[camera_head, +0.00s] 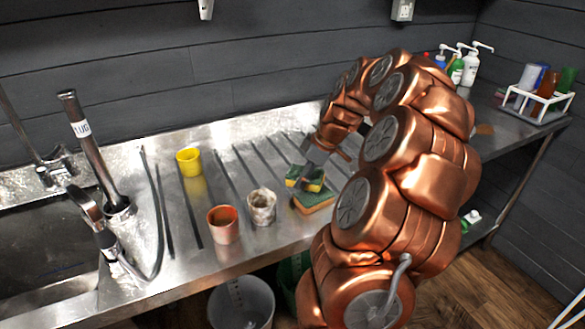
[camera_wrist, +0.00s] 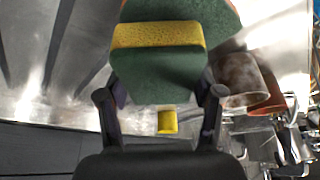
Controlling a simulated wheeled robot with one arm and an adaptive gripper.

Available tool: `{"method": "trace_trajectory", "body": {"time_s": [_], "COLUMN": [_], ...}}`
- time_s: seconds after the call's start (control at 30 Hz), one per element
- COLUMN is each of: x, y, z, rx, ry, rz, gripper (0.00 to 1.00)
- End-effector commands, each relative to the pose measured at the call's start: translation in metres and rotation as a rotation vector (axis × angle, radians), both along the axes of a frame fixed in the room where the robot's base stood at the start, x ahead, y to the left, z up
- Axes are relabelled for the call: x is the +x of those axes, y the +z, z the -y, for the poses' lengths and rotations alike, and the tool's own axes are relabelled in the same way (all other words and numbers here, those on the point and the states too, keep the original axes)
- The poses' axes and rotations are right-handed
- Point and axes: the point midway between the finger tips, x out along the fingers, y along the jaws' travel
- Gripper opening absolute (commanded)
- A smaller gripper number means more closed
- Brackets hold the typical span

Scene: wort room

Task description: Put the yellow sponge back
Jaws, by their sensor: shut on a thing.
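The yellow sponge (camera_head: 311,186) has a green scouring side. My gripper (camera_head: 306,170) is shut on it, at the ribbed drainboard of the steel counter. In the wrist view the sponge's yellow edge (camera_wrist: 158,36) and green face show between the two dark fingers of my gripper (camera_wrist: 160,95). An orange sponge with a green top (camera_head: 314,201) lies on the drainboard just beside and in front of it; its edge also shows at the top of the wrist view (camera_wrist: 222,14). I cannot tell whether the two sponges touch or how high the held one is.
A yellow cup (camera_head: 189,162), an orange cup (camera_head: 223,225) and a stained whitish cup (camera_head: 262,208) stand left of the sponges. A sink (camera_head: 40,250) with a tap is at far left. Pump bottles (camera_head: 470,68) and a white rack (camera_head: 535,104) stand at the right end.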

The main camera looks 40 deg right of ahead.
Motion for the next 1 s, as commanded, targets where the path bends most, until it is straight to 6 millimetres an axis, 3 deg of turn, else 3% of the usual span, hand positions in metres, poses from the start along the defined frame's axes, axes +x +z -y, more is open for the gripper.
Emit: {"method": "trace_trajectory", "body": {"time_s": [0.4,0.6,0.83,1.0], "x": [0.057,0.075,0.079,0.078], "y": [-0.005,-0.006,-0.011,-0.031], "z": [0.023,0.031,0.033,0.032], "rx": [0.000,-0.001,0.000,0.004], "ry": [0.002,0.001,0.001,0.001], "rz": [-0.001,0.002,0.000,-0.003], "gripper": [0.33,0.33,0.33,0.33]}}
